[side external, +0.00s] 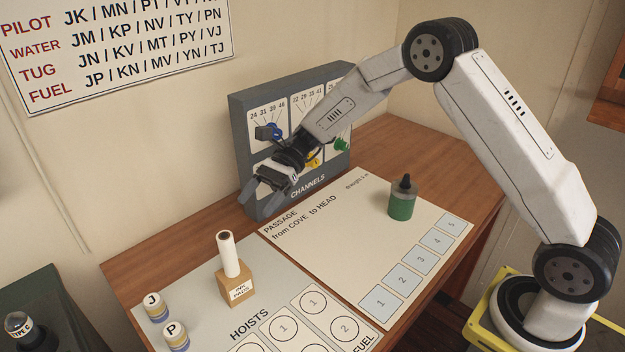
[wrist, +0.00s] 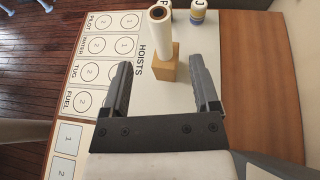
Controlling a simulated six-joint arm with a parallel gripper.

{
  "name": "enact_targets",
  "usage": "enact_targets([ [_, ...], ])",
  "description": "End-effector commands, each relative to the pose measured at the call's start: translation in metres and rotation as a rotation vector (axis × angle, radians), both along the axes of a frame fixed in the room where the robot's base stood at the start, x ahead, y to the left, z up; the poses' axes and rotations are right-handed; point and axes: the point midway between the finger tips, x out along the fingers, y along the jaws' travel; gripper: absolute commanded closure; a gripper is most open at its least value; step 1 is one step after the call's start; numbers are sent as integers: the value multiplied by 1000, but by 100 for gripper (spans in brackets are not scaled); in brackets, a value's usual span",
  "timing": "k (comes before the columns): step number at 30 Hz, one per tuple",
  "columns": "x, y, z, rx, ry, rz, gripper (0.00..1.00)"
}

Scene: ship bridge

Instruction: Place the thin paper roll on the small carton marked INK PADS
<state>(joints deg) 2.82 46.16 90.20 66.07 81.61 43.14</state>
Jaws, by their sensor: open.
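The thin paper roll (side external: 228,253) is white with a dark core and stands upright on top of the small brown carton marked INK PADS (side external: 236,289). In the wrist view the roll (wrist: 160,34) and the carton (wrist: 166,64) lie ahead of my gripper, between the lines of its fingers. My gripper (side external: 262,201) is open and empty. It is above the desk in front of the channels panel, apart from the roll and carton. The wrist view shows both fingers (wrist: 165,92) spread with nothing between them.
The grey CHANNELS panel (side external: 240,150) with coloured knobs stands close behind my gripper. A green bottle (side external: 402,200) stands on the PASSAGE sheet (side external: 310,240). Pieces marked J (side external: 155,307) and P (side external: 175,337) stand left of the carton. The HOISTS sheet (side external: 200,290) lies under the carton.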

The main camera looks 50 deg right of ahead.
Motion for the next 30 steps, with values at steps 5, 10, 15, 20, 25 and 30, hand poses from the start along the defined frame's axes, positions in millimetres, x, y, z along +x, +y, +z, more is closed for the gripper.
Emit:
enact_targets([
  [5,0,0,0,0,0,0,22],
  [10,0,0,0,-1,0,0,22],
  [15,-6,-2,-2,-36,-22,13,22],
  [20,-25,-9,-8,-146,-96,61,22],
  [25,-59,-29,-19,-338,-242,176,22],
  [30,-99,-58,-28,-547,-436,355,22],
])
